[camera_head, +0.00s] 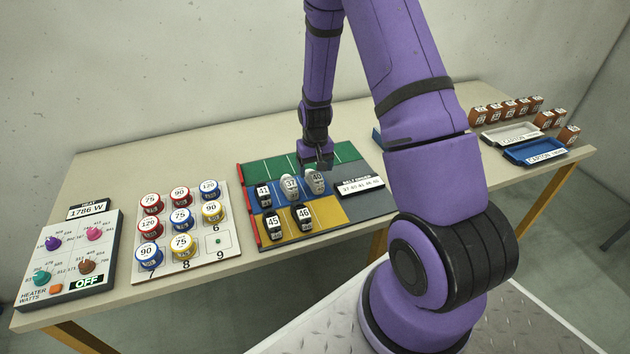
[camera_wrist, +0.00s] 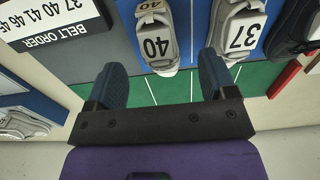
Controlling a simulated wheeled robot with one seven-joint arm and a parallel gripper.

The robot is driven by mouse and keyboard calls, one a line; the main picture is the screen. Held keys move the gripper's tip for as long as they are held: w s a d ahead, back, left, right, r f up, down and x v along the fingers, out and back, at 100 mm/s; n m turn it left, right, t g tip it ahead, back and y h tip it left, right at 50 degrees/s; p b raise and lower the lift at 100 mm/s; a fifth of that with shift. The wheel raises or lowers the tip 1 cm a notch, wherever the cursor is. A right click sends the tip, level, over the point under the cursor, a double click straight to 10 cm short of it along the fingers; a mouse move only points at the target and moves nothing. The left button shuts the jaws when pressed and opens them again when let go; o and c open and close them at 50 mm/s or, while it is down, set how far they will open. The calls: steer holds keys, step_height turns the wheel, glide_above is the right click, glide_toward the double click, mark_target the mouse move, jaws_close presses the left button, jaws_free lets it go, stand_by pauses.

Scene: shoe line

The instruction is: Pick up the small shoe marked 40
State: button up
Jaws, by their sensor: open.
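The small shoe marked 40 (camera_head: 315,181) is pale grey and lies on the blue strip of the shoe board (camera_head: 355,210), right of the shoe marked 37 (camera_head: 290,187). In the wrist view the shoe marked 40 (camera_wrist: 156,42) is at the top centre, with the shoe marked 37 (camera_wrist: 238,30) to its right. My gripper (camera_wrist: 163,75) is open and empty. Its two dark fingers point toward the board, and the toe end of shoe 40 reaches roughly between their tips. In the head view my gripper (camera_head: 318,165) is just behind shoe 40. I cannot tell its exact height.
Dark shoes 41 (camera_head: 264,195), 45 (camera_head: 273,227) and 46 (camera_head: 303,217) are on the same board. A belt order sign (camera_head: 361,187) stands right of them. A panel of numbered spools (camera_head: 222,240) is left; carton trays (camera_head: 535,151) are right.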

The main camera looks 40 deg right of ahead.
mark_target(315, 174)
steer(key=shift+w+f, duration=0.1)
steer(key=shift+f, duration=1.7)
steer(key=shift+c, duration=0.3)
steer(key=c, duration=1)
steer(key=shift+o, duration=0.2)
steer(key=shift+r, duration=0.1)
